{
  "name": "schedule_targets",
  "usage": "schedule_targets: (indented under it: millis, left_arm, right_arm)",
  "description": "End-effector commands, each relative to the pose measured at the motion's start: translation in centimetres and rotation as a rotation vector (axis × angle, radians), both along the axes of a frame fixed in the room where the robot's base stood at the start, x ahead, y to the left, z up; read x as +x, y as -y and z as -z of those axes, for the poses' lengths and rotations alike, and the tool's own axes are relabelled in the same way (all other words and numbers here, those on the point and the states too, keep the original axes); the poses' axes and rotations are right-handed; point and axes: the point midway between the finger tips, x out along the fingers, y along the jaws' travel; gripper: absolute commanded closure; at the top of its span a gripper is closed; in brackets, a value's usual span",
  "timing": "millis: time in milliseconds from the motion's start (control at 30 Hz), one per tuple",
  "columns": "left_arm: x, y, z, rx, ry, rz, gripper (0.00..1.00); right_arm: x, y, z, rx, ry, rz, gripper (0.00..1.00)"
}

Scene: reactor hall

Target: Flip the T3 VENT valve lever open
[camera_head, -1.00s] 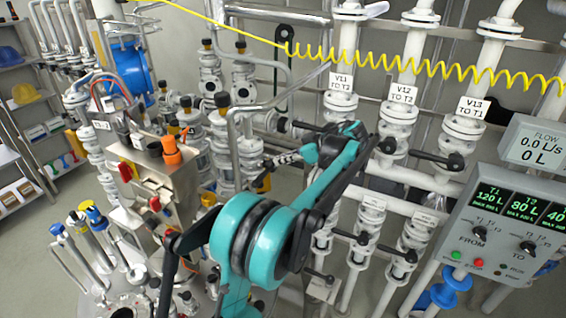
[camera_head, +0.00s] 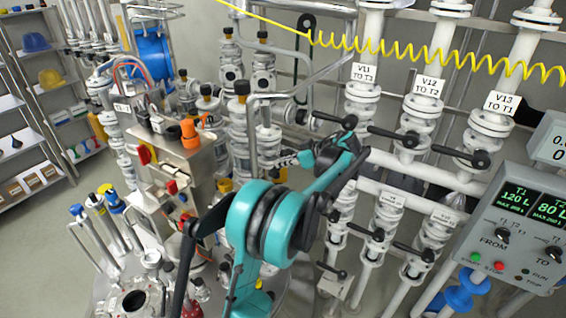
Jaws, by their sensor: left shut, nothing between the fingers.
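No label reading T3 VENT can be made out. Below the upper valves is a lower row of white valves with dark levers, among them a lower middle lever (camera_head: 358,233), a lower right lever (camera_head: 412,252) and a lower left lever (camera_head: 331,270). Their small tags, such as the right tag (camera_head: 443,217), are too small to read. My arm hides part of the lower valves. My right gripper is not in view.
Upper valves carry tags V11 (camera_head: 363,73), V12 (camera_head: 429,86) and V13 (camera_head: 502,103), with dark levers. A yellow coiled hose (camera_head: 430,52) hangs across them. A control box (camera_head: 515,230) stands at right. A steel cabinet (camera_head: 165,160) stands left; floor is open beyond it.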

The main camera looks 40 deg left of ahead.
Motion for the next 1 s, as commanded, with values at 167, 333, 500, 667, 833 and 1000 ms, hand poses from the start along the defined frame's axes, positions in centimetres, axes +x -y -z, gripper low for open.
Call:
schedule_targets:
  millis: [167,333,500,667,833,1000]
  left_arm:
    - [-0.1,0.0,0.1,0.001,0.013,0.0,1.0]
    - [-0.2,0.0,0.5,0.006,0.051,-0.001,1.0]
    - [-0.3,0.0,0.7,0.008,0.073,0.0,1.0]
    - [-0.4,0.1,1.0,0.01,0.1,-0.001,1.0]
    - [-0.5,0.1,1.5,0.015,0.149,0.0,1.0]
    - [-0.7,0.1,2.6,0.024,0.247,0.0,1.0]
  right_arm:
    - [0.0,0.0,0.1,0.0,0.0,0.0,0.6]
    - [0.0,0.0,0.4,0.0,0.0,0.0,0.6]
    - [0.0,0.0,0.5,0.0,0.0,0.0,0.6]
    - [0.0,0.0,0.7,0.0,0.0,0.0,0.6]
    - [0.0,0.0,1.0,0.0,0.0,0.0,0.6]
    - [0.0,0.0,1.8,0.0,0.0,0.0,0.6]
